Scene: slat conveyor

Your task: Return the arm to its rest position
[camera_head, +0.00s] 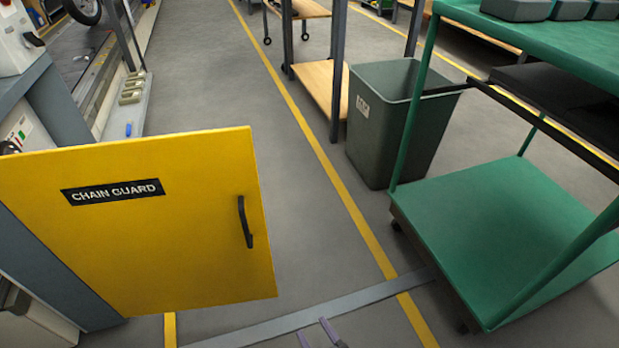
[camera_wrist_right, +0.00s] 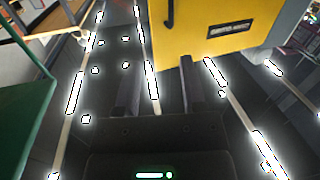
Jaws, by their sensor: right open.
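My right gripper (camera_head: 317,334) shows only at its fingertips, at the bottom edge of the head view. In the right wrist view its two dark fingers (camera_wrist_right: 159,92) stand apart with nothing between them. The yellow chain guard door (camera_head: 150,240) stands to the left of the gripper, with a black handle (camera_head: 245,222) near its right edge. The door also shows at the top of the wrist view (camera_wrist_right: 200,40), clear of the fingers. My left gripper is not in view.
A green cart (camera_head: 500,225) stands at the right, beside a grey bin (camera_head: 385,145). A grey cabinet is behind the door at the left. A flat grey strip (camera_head: 300,318) crosses the floor. The floor between door and cart (camera_head: 310,230) is clear.

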